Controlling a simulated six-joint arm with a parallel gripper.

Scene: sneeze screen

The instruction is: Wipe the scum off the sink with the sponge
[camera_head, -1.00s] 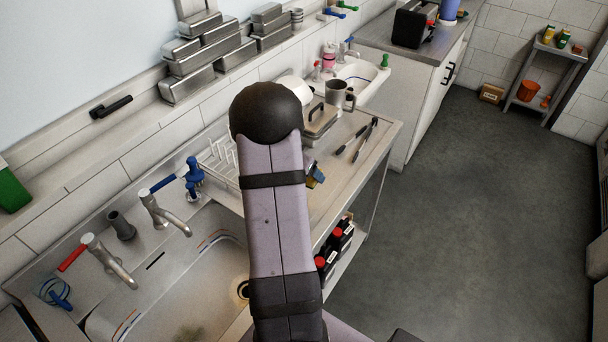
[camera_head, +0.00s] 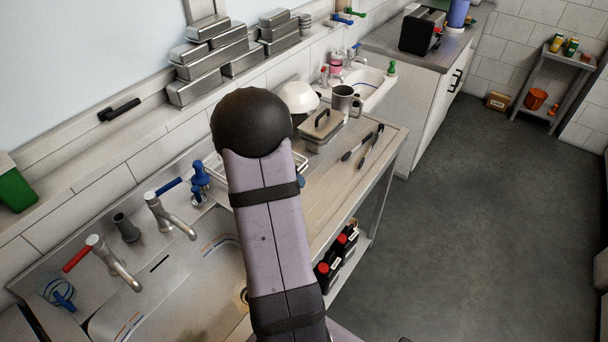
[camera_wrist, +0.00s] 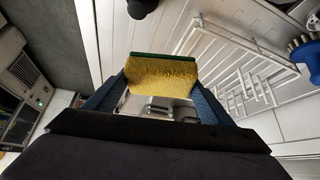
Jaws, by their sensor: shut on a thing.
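A yellow sponge with a green scouring side (camera_wrist: 162,76) is between the two blue fingers of my gripper (camera_wrist: 160,92) in the wrist view. The gripper is shut on it and holds it above the counter beside the white wire dish rack (camera_wrist: 245,70). In the head view my arm hides the gripper and the sponge. The steel sink (camera_head: 185,290) lies at the lower left of the head view. A dark brownish scum patch (camera_head: 193,337) shows on its floor at the bottom edge. My arm covers the right part of the sink.
Two taps with a red handle (camera_head: 76,260) and a blue handle (camera_head: 168,187) stand behind the sink. A blue brush (camera_head: 201,180), a lidded pan (camera_head: 321,128), a mug (camera_head: 346,102) and black tongs (camera_head: 370,145) are along the counter.

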